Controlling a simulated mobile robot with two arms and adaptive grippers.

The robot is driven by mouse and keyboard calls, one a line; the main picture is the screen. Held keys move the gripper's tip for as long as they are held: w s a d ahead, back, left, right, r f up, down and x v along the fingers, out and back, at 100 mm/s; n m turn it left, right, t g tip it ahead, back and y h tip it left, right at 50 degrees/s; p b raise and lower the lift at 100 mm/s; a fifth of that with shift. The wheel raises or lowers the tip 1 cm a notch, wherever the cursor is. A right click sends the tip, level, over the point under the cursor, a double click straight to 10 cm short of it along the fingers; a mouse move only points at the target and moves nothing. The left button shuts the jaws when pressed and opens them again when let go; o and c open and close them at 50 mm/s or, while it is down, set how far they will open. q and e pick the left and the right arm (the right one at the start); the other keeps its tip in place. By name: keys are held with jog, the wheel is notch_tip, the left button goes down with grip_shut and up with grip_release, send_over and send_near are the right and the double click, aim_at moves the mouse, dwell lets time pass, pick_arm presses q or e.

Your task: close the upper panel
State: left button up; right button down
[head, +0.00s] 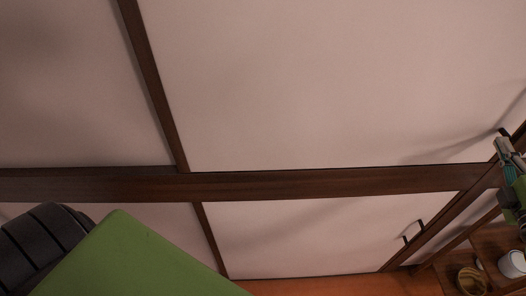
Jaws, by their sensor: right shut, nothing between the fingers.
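A large pale panel (330,85) in a dark wood frame fills the upper middle and right of the head view; I take it as the upper panel. A small dark handle shows near its lower right corner. My right gripper (504,149) is at the right edge of the view, close below that handle. It is shut with nothing between its fingers, and I cannot tell whether it touches the panel. Part of it is cut off by the picture edge. My left gripper is out of view.
A dark wood beam (330,186) runs below the panel. Under it is a smaller pale panel (310,235) with a dark handle (413,232). At the lower right, wooden shelves hold a white cup (512,264) and a brown striped bowl (470,281).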

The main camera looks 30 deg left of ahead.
jog(key=shift+w+d+r, duration=0.1)
jog(key=shift+d+r, duration=0.05)
jog(key=shift+d, duration=0.1)
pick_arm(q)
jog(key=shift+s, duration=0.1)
pick_arm(e)
jog(key=shift+d+r, duration=0.1)
jog(key=shift+r, duration=0.05)
dwell(0.3)
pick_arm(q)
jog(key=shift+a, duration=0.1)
